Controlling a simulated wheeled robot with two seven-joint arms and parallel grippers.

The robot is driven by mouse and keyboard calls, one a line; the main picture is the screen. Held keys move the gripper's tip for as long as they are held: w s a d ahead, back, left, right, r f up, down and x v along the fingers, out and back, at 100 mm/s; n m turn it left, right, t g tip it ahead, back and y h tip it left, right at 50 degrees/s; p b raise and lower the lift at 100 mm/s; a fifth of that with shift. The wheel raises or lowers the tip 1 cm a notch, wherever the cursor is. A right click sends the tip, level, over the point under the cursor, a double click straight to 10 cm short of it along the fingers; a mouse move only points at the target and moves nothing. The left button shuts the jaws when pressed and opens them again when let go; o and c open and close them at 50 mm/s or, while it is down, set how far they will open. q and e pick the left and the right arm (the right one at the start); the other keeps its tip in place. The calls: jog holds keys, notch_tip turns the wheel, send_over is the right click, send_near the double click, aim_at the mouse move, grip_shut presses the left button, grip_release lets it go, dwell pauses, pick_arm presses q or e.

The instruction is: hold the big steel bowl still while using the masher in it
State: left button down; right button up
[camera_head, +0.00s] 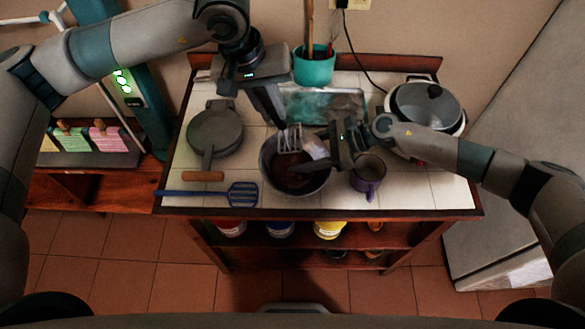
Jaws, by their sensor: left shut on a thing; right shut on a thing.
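The big steel bowl (270,177) stands on the tiled counter near its front middle, with dark contents inside. My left gripper (278,119) is above the bowl's back rim, shut on the masher (291,138). The masher's slotted metal head points down over the bowl. Its handle is mostly hidden by the gripper. My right gripper (328,162) is at the bowl's right side, shut on the rim. The exact contact is hidden by the dark fingers. A pale, blurry patch shows inside the bowl beside the masher head.
A purple mug (368,174) stands close right of the bowl, under my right arm. A round grey pan (214,132) and a blue slotted turner (242,194) lie left. Behind are a glass tray (345,105), a teal pot (314,70) and a large cooker (425,106).

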pick_arm(q)
jog(key=shift+r, duration=1.5)
jog(key=shift+f, duration=1.45)
jog(key=shift+r, duration=1.45)
jog(key=shift+f, duration=1.55)
jog(key=shift+r, duration=1.55)
jog(key=shift+r, duration=4.45)
